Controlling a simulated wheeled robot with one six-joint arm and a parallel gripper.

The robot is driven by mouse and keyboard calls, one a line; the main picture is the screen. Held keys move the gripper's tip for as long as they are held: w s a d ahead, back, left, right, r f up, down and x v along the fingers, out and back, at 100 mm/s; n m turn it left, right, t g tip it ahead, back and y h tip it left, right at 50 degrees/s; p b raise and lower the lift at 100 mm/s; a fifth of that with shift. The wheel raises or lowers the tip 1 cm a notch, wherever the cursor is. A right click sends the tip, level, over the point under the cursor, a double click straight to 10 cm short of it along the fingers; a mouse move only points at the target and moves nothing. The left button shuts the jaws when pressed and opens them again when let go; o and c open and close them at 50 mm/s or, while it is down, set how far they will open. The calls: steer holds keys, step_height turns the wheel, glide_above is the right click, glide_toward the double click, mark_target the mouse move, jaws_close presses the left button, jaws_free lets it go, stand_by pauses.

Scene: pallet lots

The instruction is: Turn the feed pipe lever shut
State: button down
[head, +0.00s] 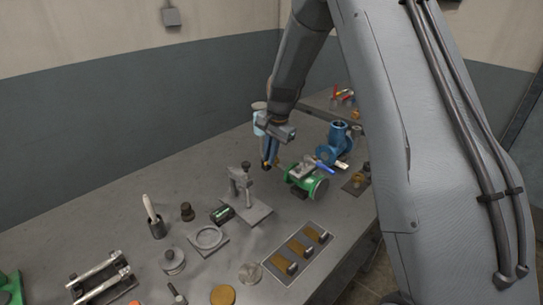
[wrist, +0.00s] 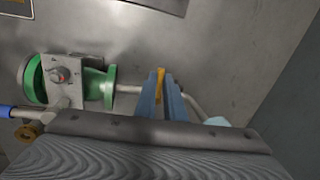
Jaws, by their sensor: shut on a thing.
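My gripper (head: 270,165) points down at the bench, left of a green valve body (head: 306,184). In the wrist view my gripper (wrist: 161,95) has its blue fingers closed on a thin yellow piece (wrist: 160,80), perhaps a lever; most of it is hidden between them. A grey pipe (wrist: 128,89) runs from the green valve (wrist: 100,86) to the fingers, and a grey length shows beyond them. The green valve has a blue-ended lever (head: 325,167), whose blue end shows at the left edge of the wrist view (wrist: 6,112).
A blue fitting (head: 339,142) stands behind the green valve. Nearer are a grey stand (head: 242,185), a tray (head: 274,265) with brown pieces, a ring plate (head: 208,239) and a cup (head: 156,228) holding a tool. The bench's back left is clear.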

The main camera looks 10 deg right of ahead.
steer(key=shift+w+a+m, duration=0.1)
steer(key=shift+w+m, duration=0.05)
steer(key=shift+m, duration=0.15)
steer(key=c, duration=1.8)
jaws_free()
steer(key=shift+c, duration=0.2)
steer(key=shift+r, duration=0.1)
step_height(320, 180, up, 8)
steer(key=s+b, duration=0.1)
steer(key=b, duration=0.1)
steer(key=shift+s+d+f, duration=0.2)
steer(key=shift+d+f, duration=0.05)
steer(key=shift+d, duration=0.15)
steer(key=s+d+f+n, duration=0.1)
steer(key=s+n, duration=0.2)
steer(key=s, duration=0.7)
steer(key=s+d+f+n+h, duration=0.1)
steer(key=s+n, duration=0.3)
steer(key=s, duration=0.6)
steer(key=s+d+f+n+b, duration=0.1)
steer(key=s+f+n, duration=0.1)
steer(key=s, duration=0.8)
steer(key=shift+d+f+n, duration=0.25)
steer(key=shift+n, duration=0.65)
